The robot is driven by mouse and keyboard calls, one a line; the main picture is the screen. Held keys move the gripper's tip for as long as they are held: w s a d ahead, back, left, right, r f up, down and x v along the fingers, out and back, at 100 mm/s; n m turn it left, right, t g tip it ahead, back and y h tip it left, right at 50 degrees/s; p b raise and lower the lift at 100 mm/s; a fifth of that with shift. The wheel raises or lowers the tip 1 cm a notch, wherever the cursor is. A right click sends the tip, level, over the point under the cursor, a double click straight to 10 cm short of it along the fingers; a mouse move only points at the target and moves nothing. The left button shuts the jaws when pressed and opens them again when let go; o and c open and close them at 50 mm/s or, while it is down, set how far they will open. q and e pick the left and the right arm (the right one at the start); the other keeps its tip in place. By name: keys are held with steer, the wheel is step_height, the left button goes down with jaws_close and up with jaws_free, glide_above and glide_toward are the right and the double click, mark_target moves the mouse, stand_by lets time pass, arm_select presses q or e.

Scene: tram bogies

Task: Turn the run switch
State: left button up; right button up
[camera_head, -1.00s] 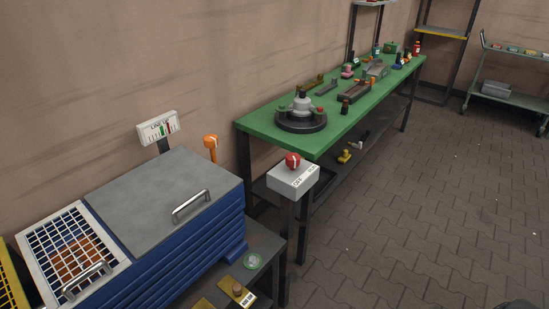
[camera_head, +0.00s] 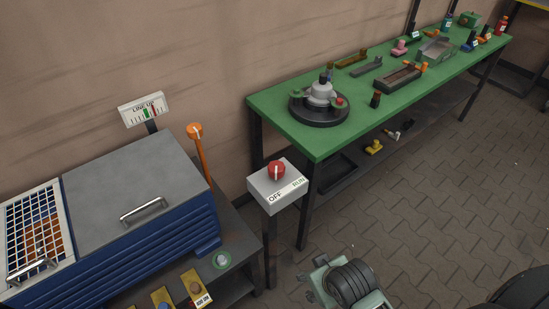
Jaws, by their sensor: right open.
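The run switch is a red knob (camera_head: 276,169) with a pale mark, on top of a grey box (camera_head: 262,189) on a dark post. The box face reads OFF at left and RUN at right. I cannot tell which label the knob's mark is set to. My right gripper (camera_head: 308,288) is at the bottom of the view, below and right of the box, apart from it. Its fingers point left, are open and appear empty. My left gripper is not in view.
A blue cabinet (camera_head: 120,250) with a grey lid and handle stands at left, with an orange lever (camera_head: 202,155) and a LINE gauge (camera_head: 143,108) behind it. A green table (camera_head: 330,141) with several parts stands behind the box. Paved floor (camera_head: 430,210) is clear at right.

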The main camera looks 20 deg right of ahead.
steer(key=w+a+r+n+t+y, duration=0.1)
steer(key=w+a+r+n+t, duration=0.2)
steer(key=w+r, duration=0.55)
steer(key=w+a+r+t+y, duration=0.1)
steer(key=w+a+r+t, duration=0.35)
steer(key=w+r, duration=0.45)
steer(key=w+a+r+n+t+y, duration=0.1)
steer(key=w+a+r+n+t, duration=0.15)
steer(key=w+r+t, duration=0.45)
steer(key=w+a+r+n+y, duration=0.2)
steer(key=a+r+n+y, duration=0.55)
steer(key=a+r, duration=0.4)
steer(key=s+a+r+n+g+y, duration=0.4)
steer(key=a+r+n+g+y, duration=0.1)
steer(key=a+n+g+y, duration=0.3)
steer(key=n+g+h+p, duration=0.1)
steer(key=n+g+h, duration=1.05)
steer(key=h, duration=0.65)
glide_above(274, 166)
steer(key=shift+t, duration=0.4)
step_height(274, 166, down, 16)
steer(key=shift+s+a+f, duration=0.1)
steer(key=shift+a+f, duration=0.05)
steer(key=shift+d+f+h, duration=0.15)
steer(key=shift+d+h, duration=0.1)
step_height(274, 166, down, 6)
steer(key=shift+f+p, duration=0.1)
steer(key=shift+p, duration=0.95)
steer(key=shift+f, duration=0.55)
